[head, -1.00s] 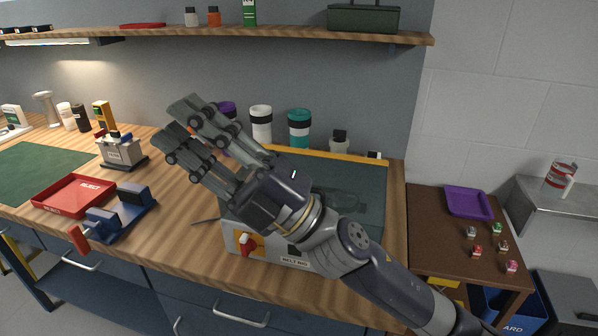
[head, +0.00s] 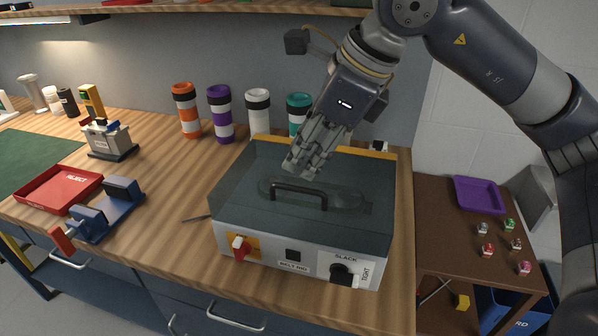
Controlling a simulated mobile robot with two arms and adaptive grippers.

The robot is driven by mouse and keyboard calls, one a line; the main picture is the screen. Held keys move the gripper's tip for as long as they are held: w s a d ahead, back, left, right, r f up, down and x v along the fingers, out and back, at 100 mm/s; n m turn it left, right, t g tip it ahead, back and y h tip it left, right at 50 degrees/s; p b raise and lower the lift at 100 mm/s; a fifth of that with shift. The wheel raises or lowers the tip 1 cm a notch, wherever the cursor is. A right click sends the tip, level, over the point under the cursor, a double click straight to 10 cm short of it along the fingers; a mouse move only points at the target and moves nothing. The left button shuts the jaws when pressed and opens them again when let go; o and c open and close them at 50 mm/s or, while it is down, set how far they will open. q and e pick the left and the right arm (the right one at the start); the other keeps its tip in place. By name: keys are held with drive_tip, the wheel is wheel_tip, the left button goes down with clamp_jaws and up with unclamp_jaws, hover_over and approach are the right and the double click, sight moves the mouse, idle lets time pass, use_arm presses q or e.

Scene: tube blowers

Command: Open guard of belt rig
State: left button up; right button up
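The belt rig (head: 262,258) is a light grey box on the wooden bench, labelled BELT RIG. Its guard (head: 240,190) is a dark see-through cover lying closed over the top, with a belt shape faintly visible beneath. A black bar handle (head: 299,190) stands on the guard near its front. My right gripper (head: 298,168) points down and left above the guard, just behind the handle and apparently apart from it. Its fingers overlap from this angle, so their opening is unclear. A red switch (head: 240,247) and a SLACK/TIGHT knob (head: 341,272) are on the front. My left gripper is out of view.
Several striped tubes, including a purple one (head: 220,114), stand behind the rig. A blue vise (head: 104,211) and red REJECT tray (head: 58,190) are left. A brown side table (head: 440,225) with a purple tray (head: 478,195) is right. A shelf (head: 200,12) overhangs the bench.

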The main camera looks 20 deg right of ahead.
sight(294, 187)
drive_tip(key=shift+h, duration=0.4)
drive_tip(key=x, duration=0.3)
drive_tip(key=d+p+x, duration=0.1)
drive_tip(key=x, duration=0.2)
drive_tip(key=w+d+x, duration=0.1)
drive_tip(key=x, duration=0.2)
drive_tip(key=shift+w+a+f+p, duration=0.1)
drive_tip(key=shift+w+f+p, duration=0.05)
drive_tip(key=shift+f+p, duration=0.25)
clamp_jaws()
